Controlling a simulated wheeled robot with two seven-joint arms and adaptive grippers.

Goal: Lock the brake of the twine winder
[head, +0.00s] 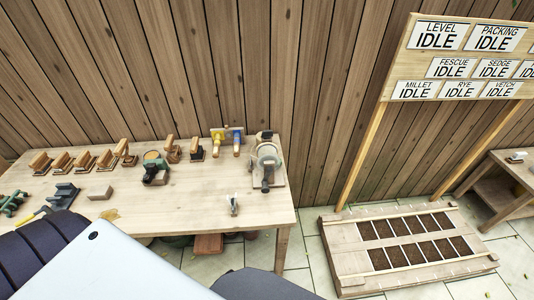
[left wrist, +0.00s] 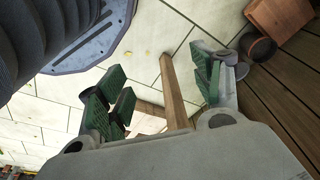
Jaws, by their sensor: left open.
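A machine on a pale wooden base, with a light round drum and a dark grey handle-like part, stands at the bench's right end; it looks like the twine winder (head: 267,160). Its brake is too small to tell apart, so I cannot tell its position. My left gripper (left wrist: 160,92) shows in the left wrist view, open and empty, with green-padded fingers wide apart. Floor tiles and a wooden leg show beyond and between its fingers. In the head view its fingers are not visible. The winder does not show in the left wrist view. My right gripper is in neither view.
The wooden bench (head: 190,205) carries a dark green device with a tan top (head: 155,168), a small upright metal piece (head: 232,205) and several wooden-handled tools along the back. Its front right is mostly clear. A planter bed (head: 345,262) and status board (head: 395,60) stand right.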

